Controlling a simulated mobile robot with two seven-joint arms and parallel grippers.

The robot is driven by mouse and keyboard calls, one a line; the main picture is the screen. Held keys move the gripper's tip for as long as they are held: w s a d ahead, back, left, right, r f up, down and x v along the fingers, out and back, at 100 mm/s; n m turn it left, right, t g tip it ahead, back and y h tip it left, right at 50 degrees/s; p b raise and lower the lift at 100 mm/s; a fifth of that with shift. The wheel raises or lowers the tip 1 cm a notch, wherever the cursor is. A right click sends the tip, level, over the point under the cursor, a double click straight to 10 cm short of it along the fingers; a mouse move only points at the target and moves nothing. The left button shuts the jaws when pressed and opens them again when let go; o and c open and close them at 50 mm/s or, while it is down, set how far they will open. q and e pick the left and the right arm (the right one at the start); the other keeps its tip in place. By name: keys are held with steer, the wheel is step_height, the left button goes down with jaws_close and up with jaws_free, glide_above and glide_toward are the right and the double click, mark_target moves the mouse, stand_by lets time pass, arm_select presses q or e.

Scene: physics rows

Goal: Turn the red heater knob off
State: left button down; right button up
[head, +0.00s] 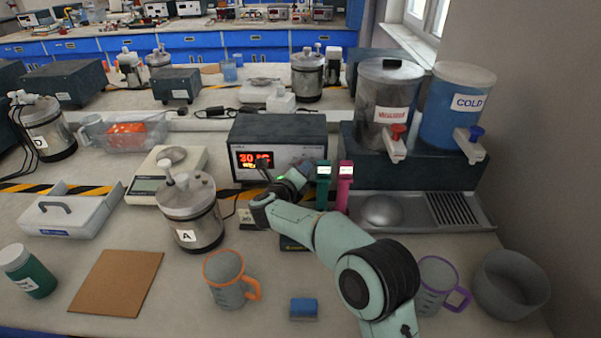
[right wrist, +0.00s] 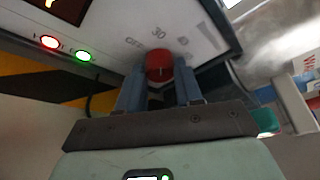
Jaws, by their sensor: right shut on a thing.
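The heater (head: 275,130) is a dark box with a white front panel and a lit red display that reads about 30 °C. In the right wrist view the red knob (right wrist: 159,63) sits on its panel (right wrist: 112,30), with "OFF", "30" and another mark printed around it. My right gripper (head: 304,168) is at the right part of the panel. In the right wrist view its blue-grey fingers (right wrist: 160,88) are shut on the knob, one on each side. The knob is hidden in the head view. Which mark the knob points to is unclear. My left gripper is out of view.
Teal and magenta handled items (head: 345,180) stand just right of my gripper. Canister A (head: 190,215) and an orange-handled mug (head: 226,280) stand at left and front. The hot and cold dispensers (head: 455,110) are at right. Red and green lamps (right wrist: 84,56) glow on the panel.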

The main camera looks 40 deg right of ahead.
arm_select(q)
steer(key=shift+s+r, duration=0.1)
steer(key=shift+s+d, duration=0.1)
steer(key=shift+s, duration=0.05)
arm_select(e)
steer(key=shift+w+a+f+n+t+h, duration=0.15)
steer(key=shift+n+h, duration=0.4)
steer(key=shift+n, duration=0.7)
steer(key=shift+s+d+f+n+t+h, duration=0.15)
steer(key=shift+n+h, duration=0.45)
steer(key=shift+n, duration=0.6)
steer(key=shift+w+a+f+n+t+h, duration=0.15)
steer(key=shift+n+h, duration=0.4)
steer(key=shift+n, duration=0.7)
steer(key=o, duration=1)
steer(key=shift+o, duration=0.2)
steer(key=shift+r, duration=0.1)
